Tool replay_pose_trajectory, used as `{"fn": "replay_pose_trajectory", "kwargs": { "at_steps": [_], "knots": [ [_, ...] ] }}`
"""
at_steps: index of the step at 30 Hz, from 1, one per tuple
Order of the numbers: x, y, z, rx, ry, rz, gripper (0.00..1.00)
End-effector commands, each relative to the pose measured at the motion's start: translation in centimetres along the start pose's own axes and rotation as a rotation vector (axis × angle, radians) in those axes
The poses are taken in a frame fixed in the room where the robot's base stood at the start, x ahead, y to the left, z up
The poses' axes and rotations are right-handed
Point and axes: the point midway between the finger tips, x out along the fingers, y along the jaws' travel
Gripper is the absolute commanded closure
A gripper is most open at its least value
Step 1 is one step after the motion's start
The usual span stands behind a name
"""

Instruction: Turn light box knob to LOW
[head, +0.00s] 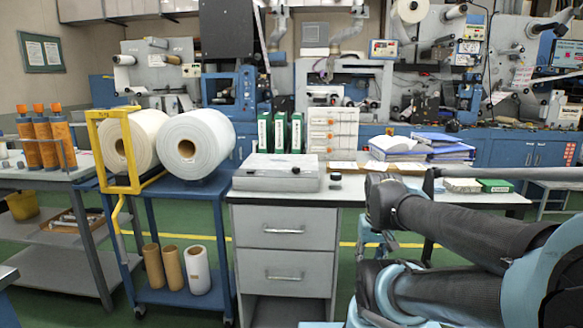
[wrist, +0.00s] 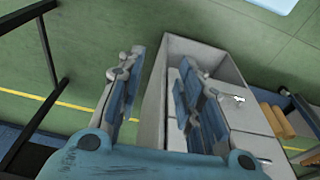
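The light box (head: 270,174) is a flat grey case lying on top of the white desk (head: 355,190) in the head view. A small dark spot on its front right, likely the knob (head: 296,170), is too small for its setting or labels to be read. In the wrist view my gripper (wrist: 161,56) is open and empty, its two fingers apart. It points down past the grey desk drawer unit (wrist: 190,47) and the green floor, with the light box out of that view. In the head view my arm is folded at the right, away from the light box.
A small black round object (head: 335,178) stands right of the light box. Green-and-white binders (head: 281,133) and a card rack (head: 334,131) stand behind it. Large white rolls (head: 196,146) sit on the blue cart to the left. Papers (head: 397,145) are stacked to the right.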

Motion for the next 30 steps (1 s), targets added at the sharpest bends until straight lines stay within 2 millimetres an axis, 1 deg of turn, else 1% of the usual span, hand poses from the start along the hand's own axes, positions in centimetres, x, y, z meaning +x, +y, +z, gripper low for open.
{"fn": "replay_pose_trajectory", "kwargs": {
  "at_steps": [3, 5, 6, 8, 11, 14, 18, 20, 24, 26, 30],
  "knots": [
    [0.0, 0.0, 0.0, 0.0, 0.0, 0.0, 0.67],
    [0.0, 0.0, 0.0, 0.0, 0.0, 0.0, 0.53],
    [-0.7, -0.1, 0.5, 0.001, 0.009, 0.0, 0.52],
    [-1.3, -0.1, 0.2, 0.006, 0.009, -0.001, 0.52],
    [-3.0, -0.4, -1.4, 0.028, 0.001, -0.004, 0.52],
    [-5.8, -1.0, -4.0, 0.065, -0.014, -0.007, 0.52],
    [-10.2, -2.1, -8.4, 0.132, -0.037, -0.01, 0.52],
    [-12.1, -2.8, -10.4, 0.16, -0.048, -0.01, 0.52],
    [-15.9, -4.5, -14.9, 0.228, -0.072, -0.007, 0.52],
    [-17.5, -5.4, -16.9, 0.257, -0.083, -0.004, 0.52],
    [-20.8, -7.7, -21.4, 0.322, -0.107, 0.003, 0.52]
  ]
}}
